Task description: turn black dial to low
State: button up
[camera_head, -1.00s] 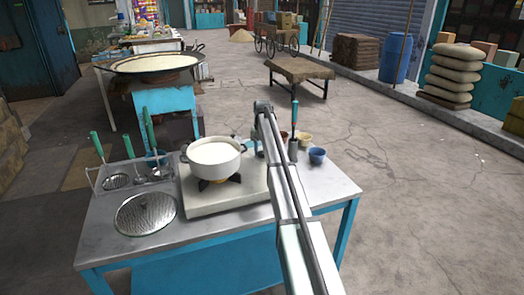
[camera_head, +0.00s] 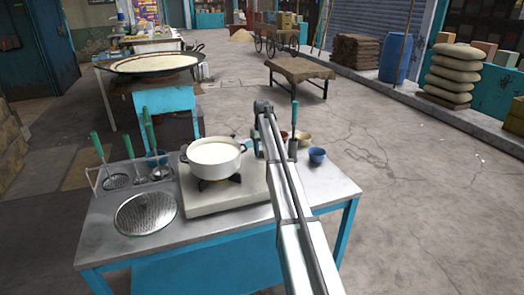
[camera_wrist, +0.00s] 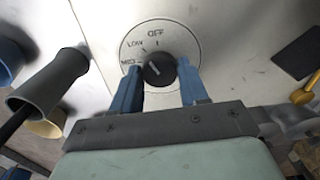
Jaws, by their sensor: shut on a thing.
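The black dial (camera_wrist: 158,69) sits on a white round plate marked OFF, LOW and MID in the wrist view. Its light pointer line leans up and left, roughly toward LOW; the exact angle is hard to tell. My gripper (camera_wrist: 160,80) has its two blue fingers on either side of the dial and is shut on it. In the head view, my gripper (camera_head: 252,147) is at the stove's far right side, beside the pot, and the dial is hidden. A white pot of milk (camera_head: 214,154) stands on the burner of the pale stove (camera_head: 225,200).
A grey holder (camera_head: 293,149) with a green-handled tool and small bowls, one blue (camera_head: 317,154), stand right of the stove. A rack of ladles (camera_head: 110,182) and a round strainer (camera_head: 146,213) are at left. The table's front right is clear.

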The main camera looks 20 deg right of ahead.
aim_at(262, 152)
jog(key=shift+n, duration=1.2)
jog(key=o, duration=1.1)
jog(key=shift+c, duration=0.2)
notch_tip(262, 152, up, 14)
